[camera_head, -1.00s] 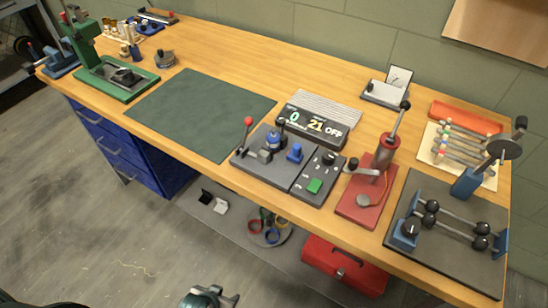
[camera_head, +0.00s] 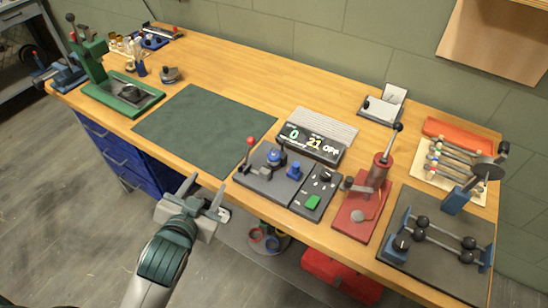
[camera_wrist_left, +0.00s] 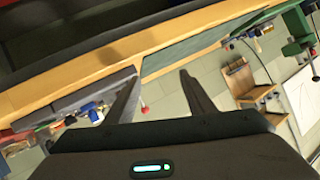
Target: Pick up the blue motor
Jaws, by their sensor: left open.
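A small blue, rounded part (camera_head: 276,157), which looks like the blue motor, sits on the grey test fixture (camera_head: 259,183) beside a red-knobbed lever (camera_head: 249,143). A second blue block (camera_head: 295,171) stands just right of it on the same fixture. My left gripper (camera_head: 205,187) is open and empty in front of the table's front edge, left of the fixture and apart from it. In the left wrist view its fingers (camera_wrist_left: 157,80) are spread with nothing between them, and blue parts (camera_wrist_left: 92,112) show small at the left. My right gripper is not in view.
A dark green mat (camera_head: 205,130) lies bare left of the fixture. A display (camera_head: 311,143) stands behind it, and a red hand press (camera_head: 362,205) stands to the right. A green press (camera_head: 105,85) is at the far left. Blue drawers (camera_head: 115,155) are below the table.

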